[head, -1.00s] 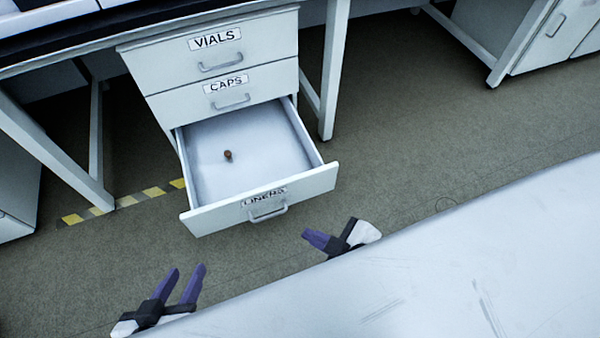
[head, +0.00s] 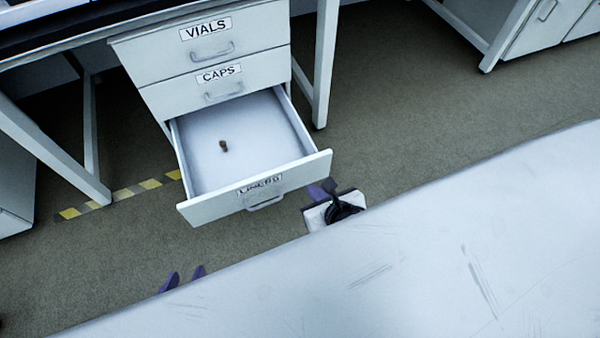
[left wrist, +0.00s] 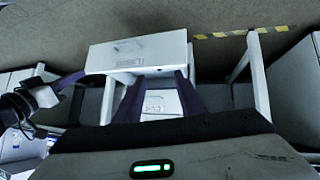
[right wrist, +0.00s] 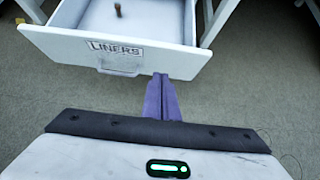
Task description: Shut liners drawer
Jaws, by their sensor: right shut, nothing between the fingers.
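The LINERS drawer (head: 215,207) is the lowest of the cabinet and is pulled well out. Its front and handle (head: 265,202) face me; a small brown object (head: 223,146) lies inside. The drawer front also shows in the right wrist view (right wrist: 172,62) and the left wrist view (left wrist: 165,48). My right gripper (head: 327,185) is shut and empty, by the right end of the drawer front. In the right wrist view its fingertips (right wrist: 160,77) are at the front's lower edge, right of the handle; contact is unclear. My left gripper (head: 183,277) is open and empty, below and in front of the drawer, partly hidden.
The VIALS drawer (head: 160,48) and CAPS drawer (head: 165,100) above are shut. Table legs (head: 325,70) stand either side of the cabinet. Yellow-striped tape (head: 122,193) marks the floor. A large pale surface (head: 400,260) fills the lower right. Floor right of the drawer is clear.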

